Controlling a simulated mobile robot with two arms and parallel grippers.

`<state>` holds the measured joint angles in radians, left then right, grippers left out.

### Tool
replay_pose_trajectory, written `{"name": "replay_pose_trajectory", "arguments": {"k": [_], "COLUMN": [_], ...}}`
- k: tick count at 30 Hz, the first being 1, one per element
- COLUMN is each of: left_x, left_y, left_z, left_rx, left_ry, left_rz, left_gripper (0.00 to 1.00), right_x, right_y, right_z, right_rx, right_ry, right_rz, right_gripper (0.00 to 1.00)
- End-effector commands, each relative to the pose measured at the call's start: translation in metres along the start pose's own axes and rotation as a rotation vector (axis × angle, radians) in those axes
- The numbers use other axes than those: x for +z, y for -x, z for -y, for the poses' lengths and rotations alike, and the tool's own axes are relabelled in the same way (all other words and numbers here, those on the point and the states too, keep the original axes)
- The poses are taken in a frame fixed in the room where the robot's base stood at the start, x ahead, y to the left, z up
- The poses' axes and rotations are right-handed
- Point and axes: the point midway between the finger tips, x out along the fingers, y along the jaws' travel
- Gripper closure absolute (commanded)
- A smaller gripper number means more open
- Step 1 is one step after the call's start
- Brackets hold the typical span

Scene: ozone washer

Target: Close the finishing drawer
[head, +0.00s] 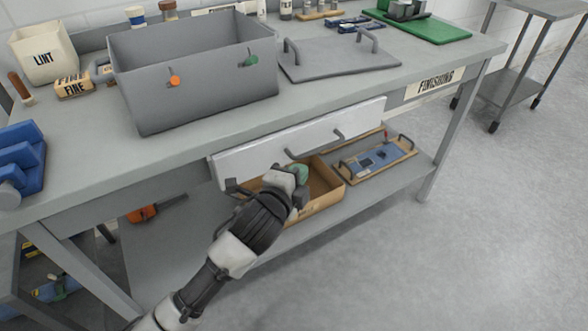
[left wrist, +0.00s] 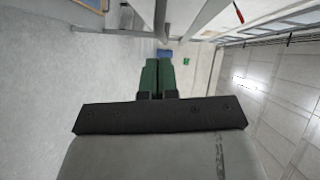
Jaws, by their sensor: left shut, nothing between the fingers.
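The finishing drawer (head: 358,121) has a white front with a dark bar handle (head: 325,141). It sits under the bench top, left of the "FINISHING" label (head: 436,83). Its front stands a little proud of the bench frame; how far it is open is hard to tell. My left gripper (head: 301,174) is just below and in front of the drawer front, under the handle. Whether it touches the front is unclear. Its green fingers (left wrist: 158,76) are together and empty in the left wrist view. The drawer is not recognizable there. My right gripper is out of view.
On the bench top (head: 180,165) stand a big grey bin (head: 200,100), a grey lid-like panel (head: 335,60) and a lint box (head: 42,52). The lower shelf (head: 400,185) holds a cardboard box (head: 326,186) and a tray (head: 350,173). The floor (head: 490,240) in front is clear.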

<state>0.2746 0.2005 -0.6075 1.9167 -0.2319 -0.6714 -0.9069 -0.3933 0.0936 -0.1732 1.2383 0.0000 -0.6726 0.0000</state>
Motion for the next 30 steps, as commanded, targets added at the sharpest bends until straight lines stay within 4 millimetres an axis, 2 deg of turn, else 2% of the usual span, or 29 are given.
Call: {"name": "replay_pose_trajectory", "arguments": {"k": [6,20,24,30], "left_x": [0.014,0.020,0.037,0.055], "left_y": [-0.013,-0.018,-0.030,-0.041], "left_z": [0.000,0.002,0.007,0.010], "left_rx": [0.000,0.001,0.001,0.001], "left_ry": [-0.001,-0.002,-0.005,-0.001], "left_rz": [0.000,0.000,0.000,0.000], "left_gripper": [1.00,1.00,1.00,1.00], "right_x": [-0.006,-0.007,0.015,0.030], "right_y": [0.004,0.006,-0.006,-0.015], "right_z": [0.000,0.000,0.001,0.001], "right_rx": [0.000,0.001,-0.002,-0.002], "right_ry": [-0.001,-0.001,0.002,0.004], "right_rz": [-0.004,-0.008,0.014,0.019], "right_gripper": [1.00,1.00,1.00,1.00]}}
